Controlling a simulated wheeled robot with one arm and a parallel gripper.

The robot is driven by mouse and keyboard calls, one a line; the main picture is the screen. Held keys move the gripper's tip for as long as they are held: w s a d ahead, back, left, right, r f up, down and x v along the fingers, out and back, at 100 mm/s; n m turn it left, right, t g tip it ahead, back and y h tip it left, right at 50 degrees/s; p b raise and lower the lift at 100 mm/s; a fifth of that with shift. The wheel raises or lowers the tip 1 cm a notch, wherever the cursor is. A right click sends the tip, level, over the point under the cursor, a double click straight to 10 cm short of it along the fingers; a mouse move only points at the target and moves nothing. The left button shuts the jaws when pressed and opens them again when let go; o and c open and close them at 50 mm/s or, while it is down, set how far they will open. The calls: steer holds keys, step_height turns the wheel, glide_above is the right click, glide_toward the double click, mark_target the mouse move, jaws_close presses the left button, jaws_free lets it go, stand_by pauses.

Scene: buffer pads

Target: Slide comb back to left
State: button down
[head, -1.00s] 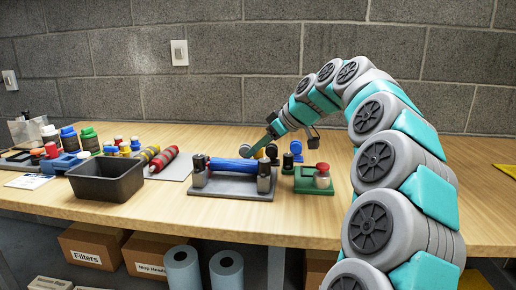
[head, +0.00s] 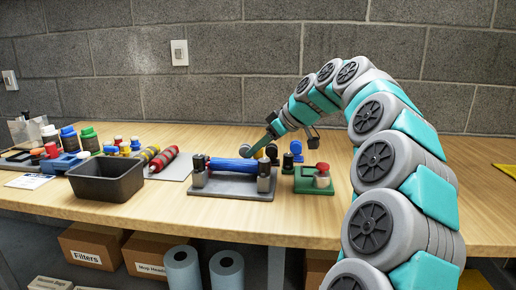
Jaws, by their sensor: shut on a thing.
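A blue roller (head: 232,164) lies level between two metal posts on a grey base plate (head: 228,191) in the middle of the bench. My gripper (head: 252,150) reaches down from the right to the right end of this roller, just behind the right post. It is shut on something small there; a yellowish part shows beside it. The fingertips and the held thing are too small and partly hidden to make out. I cannot pick out the comb for certain.
A black open bin (head: 107,180) stands left of the base plate. A green fixture (head: 312,180) with a red knob and blue knobs (head: 293,152) stand close on the right. The bench front is mostly clear.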

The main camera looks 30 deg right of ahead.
steer(key=w+a, duration=0.2)
steer(key=a, duration=0.1)
steer(key=w+a, duration=0.2)
steer(key=a, duration=0.1)
steer(key=w+a+b, duration=0.1)
steer(key=w+a, duration=0.1)
steer(key=a, duration=0.1)
steer(key=shift+w+r, duration=0.1)
steer(key=c, duration=0.6)
jaws_free()
steer(key=shift+a, duration=0.15)
steer(key=shift+o, duration=0.2)
